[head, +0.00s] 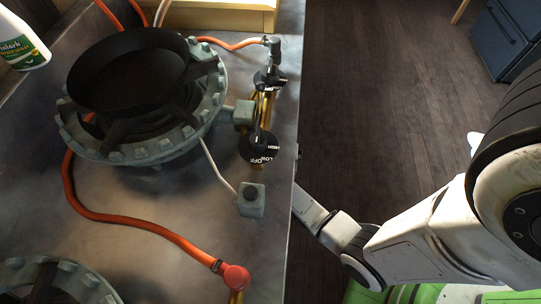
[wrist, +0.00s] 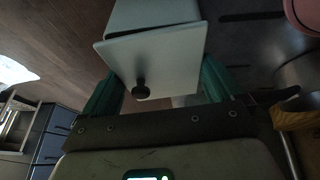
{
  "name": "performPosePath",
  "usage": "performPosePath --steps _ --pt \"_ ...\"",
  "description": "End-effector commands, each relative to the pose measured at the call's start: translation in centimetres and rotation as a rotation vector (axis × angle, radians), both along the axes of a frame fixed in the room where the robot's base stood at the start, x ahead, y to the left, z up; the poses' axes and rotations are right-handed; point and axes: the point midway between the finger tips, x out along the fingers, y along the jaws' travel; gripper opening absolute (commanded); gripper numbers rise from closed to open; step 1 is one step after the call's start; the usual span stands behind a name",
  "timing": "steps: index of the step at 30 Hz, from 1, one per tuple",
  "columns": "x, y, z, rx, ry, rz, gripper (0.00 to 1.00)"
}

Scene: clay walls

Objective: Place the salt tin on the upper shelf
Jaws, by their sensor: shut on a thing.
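In the wrist view, my gripper (wrist: 160,85) has its green fingers on either side of a pale, boxy tin (wrist: 152,58). The tin has a square lid, wider than its body, with a dark round knob that faces the wrist camera. I take it for the salt tin; no label shows. The gripper is shut on it. The tin is off the stove counter, with the dark wooden floor behind it. In the head view my arm reaches down past the counter's right edge, and the gripper and tin are hidden. No upper shelf can be made out in either view.
A metal counter (head: 170,195) fills the left of the head view. On it are a burner with a black pan (head: 125,72), orange hoses (head: 130,220), knobs (head: 258,148) and a white bottle (head: 22,42). The dark wood floor (head: 380,90) is open, with a blue cabinet (head: 505,40) beyond.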

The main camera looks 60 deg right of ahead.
Motion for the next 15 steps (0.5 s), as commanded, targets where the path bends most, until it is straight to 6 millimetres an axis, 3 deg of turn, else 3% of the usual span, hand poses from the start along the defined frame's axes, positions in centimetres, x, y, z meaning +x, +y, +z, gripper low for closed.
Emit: performPosePath --steps 15 --pt "4.4 1.6 -0.3 0.0 0.0 -0.001 0.11"
